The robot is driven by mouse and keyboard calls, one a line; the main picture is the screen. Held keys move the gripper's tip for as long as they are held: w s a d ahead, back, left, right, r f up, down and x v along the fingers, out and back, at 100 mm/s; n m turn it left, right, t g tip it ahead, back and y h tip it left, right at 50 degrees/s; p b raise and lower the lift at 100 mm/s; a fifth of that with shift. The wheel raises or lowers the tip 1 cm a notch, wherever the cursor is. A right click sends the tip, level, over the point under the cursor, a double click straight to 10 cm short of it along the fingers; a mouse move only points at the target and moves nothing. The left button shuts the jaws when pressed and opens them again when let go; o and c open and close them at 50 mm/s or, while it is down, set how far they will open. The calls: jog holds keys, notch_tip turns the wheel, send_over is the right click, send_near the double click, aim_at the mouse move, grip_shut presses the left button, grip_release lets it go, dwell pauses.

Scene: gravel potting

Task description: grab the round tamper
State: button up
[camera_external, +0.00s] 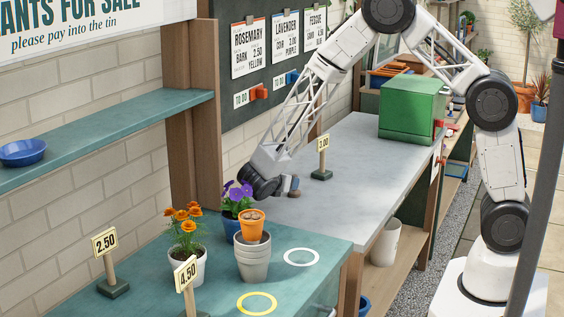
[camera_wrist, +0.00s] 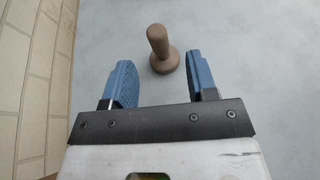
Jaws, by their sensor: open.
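The round tamper (camera_wrist: 162,50) is a brown wooden piece with a rounded handle and a wider round base. In the wrist view it stands on the grey bench top, ahead of and roughly between the fingertips, nearer the right finger. My gripper (camera_wrist: 159,72) is open and empty, with one blue finger on each side and a gap to the tamper. In the external view my gripper (camera_external: 284,183) is low over the near left part of the grey bench, and a small brown part of the tamper (camera_external: 295,184) shows beside it; the rest is hidden.
A 3.00 price sign (camera_external: 322,160) and a green box (camera_external: 412,106) stand farther back on the grey bench (camera_external: 350,200). A brick wall (camera_wrist: 30,70) runs along the left.

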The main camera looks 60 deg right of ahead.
jog(key=shift+x, duration=1.1)
jog(key=shift+x, duration=2.6)
jog(key=shift+r, duration=0.15)
grip_shut()
jog(key=shift+r, duration=0.15)
